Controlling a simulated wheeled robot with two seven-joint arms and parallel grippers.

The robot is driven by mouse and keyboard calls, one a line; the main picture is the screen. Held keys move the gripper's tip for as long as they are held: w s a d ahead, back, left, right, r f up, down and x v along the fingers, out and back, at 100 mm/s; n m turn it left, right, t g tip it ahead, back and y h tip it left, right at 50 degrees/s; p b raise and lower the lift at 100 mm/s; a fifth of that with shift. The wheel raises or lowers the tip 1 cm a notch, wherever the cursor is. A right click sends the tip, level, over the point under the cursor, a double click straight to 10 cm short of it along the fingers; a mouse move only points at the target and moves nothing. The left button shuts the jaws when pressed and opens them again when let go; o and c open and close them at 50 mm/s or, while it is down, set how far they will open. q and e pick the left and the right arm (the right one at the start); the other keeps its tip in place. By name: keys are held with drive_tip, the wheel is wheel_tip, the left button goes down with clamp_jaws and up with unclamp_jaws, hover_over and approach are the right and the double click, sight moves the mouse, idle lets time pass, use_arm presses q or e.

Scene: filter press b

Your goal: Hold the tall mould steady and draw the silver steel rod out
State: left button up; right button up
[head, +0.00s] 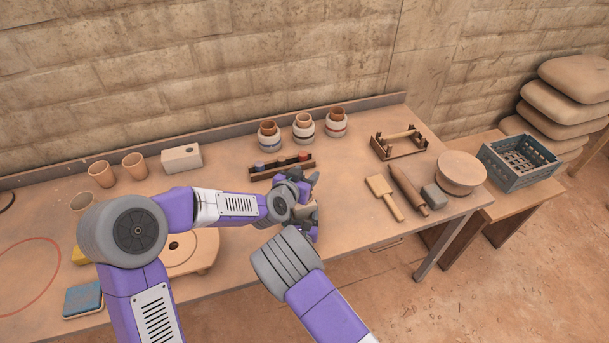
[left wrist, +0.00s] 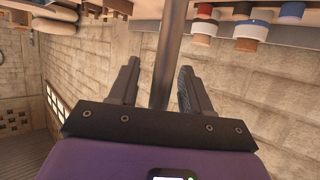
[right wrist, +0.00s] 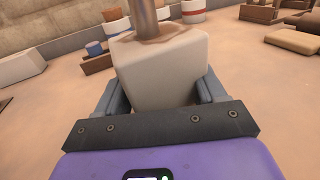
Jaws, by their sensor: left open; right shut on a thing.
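The tall mould (right wrist: 163,65) is a pale, blocky piece in the right wrist view. My right gripper (right wrist: 163,87) is shut on its sides. The silver steel rod (right wrist: 145,17) stands up out of a brownish patch on the mould's top; its lower end is hidden inside. In the left wrist view the rod (left wrist: 169,45) runs between the spread fingers of my left gripper (left wrist: 160,68), which is open around it, with a clear gap at the left finger. In the head view my left gripper (head: 306,188) is above the table, and my arms hide most of the mould and rod.
A dark rack (head: 262,176) with coloured stoppers and several banded jars (head: 304,130) stand close behind the grippers. A wooden paddle (head: 384,196), a rolling pin (head: 408,187) and a small wooden frame (head: 399,147) lie to the right. A round board (head: 205,252) is at left.

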use_arm(q)
clamp_jaws()
drive_tip(key=shift+r, duration=0.1)
wheel_tip(320, 180, up, 8)
drive_tip(key=shift+r, duration=0.15)
idle(1.9)
drive_tip(key=shift+r, duration=0.1)
use_arm(e)
drive_tip(key=o, duration=1.4)
use_arm(q)
drive_tip(key=shift+r, duration=0.4)
